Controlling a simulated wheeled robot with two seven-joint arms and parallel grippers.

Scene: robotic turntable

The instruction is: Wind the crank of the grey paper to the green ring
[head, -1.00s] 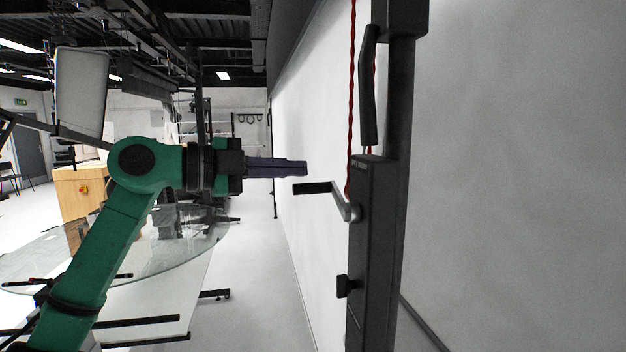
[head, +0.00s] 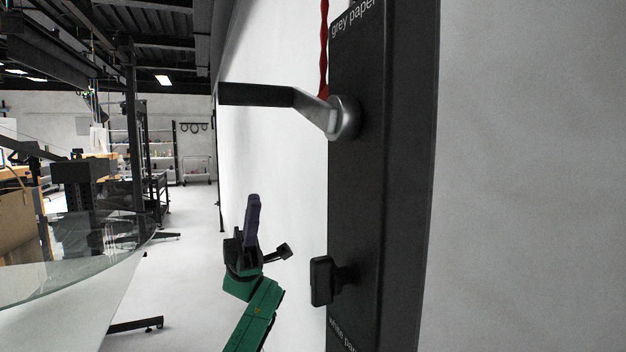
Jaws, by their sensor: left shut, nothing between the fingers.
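The grey paper's crank (head: 312,106) is on the upper part of a black upright housing (head: 383,170) labelled "grey paper". Its silver arm runs up and left from a round hub to a black handle pointing left. My left gripper (head: 253,200) is below and left of the crank, pointing up, shut and empty, apart from the crank. The green ring is not visible. My right gripper is not in view.
A black knob (head: 322,281) sticks out from the lower housing, above a "white paper" label. A red cord (head: 323,50) hangs behind the crank. A glass turntable (head: 70,262) stands at the left. The floor between is clear.

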